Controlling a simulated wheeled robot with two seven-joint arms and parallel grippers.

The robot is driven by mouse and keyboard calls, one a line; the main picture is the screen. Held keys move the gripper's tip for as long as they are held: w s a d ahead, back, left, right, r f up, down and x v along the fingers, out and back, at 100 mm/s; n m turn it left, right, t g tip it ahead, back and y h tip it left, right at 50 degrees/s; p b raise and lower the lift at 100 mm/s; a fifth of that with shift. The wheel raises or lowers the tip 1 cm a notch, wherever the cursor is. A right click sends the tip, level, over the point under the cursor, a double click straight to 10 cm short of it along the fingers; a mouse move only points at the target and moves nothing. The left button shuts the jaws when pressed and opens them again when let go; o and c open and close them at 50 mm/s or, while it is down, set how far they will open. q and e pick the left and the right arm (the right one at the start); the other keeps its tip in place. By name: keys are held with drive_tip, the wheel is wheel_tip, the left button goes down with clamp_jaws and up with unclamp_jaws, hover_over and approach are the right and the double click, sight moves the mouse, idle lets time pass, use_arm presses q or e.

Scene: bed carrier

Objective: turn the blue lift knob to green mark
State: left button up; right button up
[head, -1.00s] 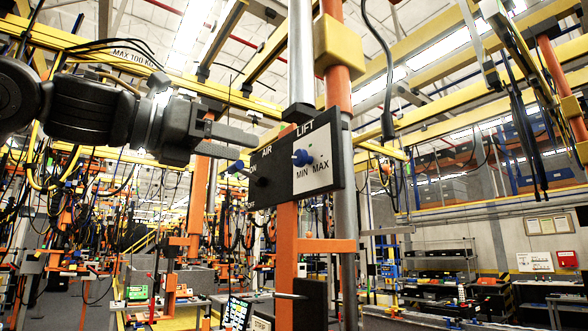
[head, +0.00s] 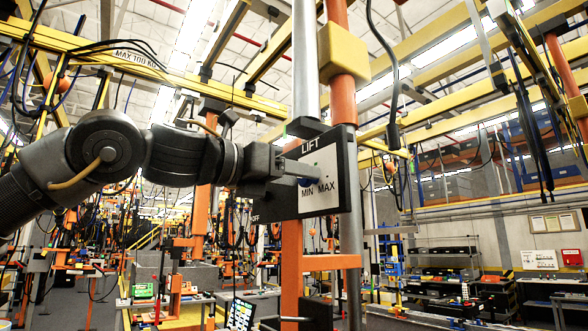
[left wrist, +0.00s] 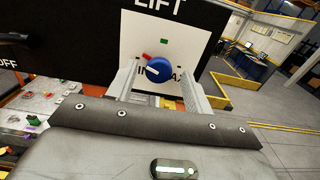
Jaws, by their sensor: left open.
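The blue lift knob (left wrist: 159,69) sits on the white LIFT plate (left wrist: 199,42) of a black panel (head: 346,165). It bears a pale line. A small green mark (left wrist: 164,41) is above the knob, and a small red mark (left wrist: 147,55) is at its upper left edge. My left gripper (head: 309,175) is at the panel, its fingers open, one on each side of the knob in the left wrist view; I cannot tell whether they touch it. In the head view the fingers hide most of the knob. My right gripper is not in view.
A dark handle (left wrist: 14,39) juts from the panel's left side near the OFF label. Open floor (left wrist: 240,125) lies beyond on the right.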

use_arm(q)
drive_tip(key=shift+w+d+f, duration=0.1)
drive_tip(key=shift+w, duration=0.15)
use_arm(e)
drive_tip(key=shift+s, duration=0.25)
use_arm(q)
drive_tip(key=shift+s, duration=0.1)
drive_tip(key=c, duration=0.9)
drive_tip(key=shift+c, duration=0.2)
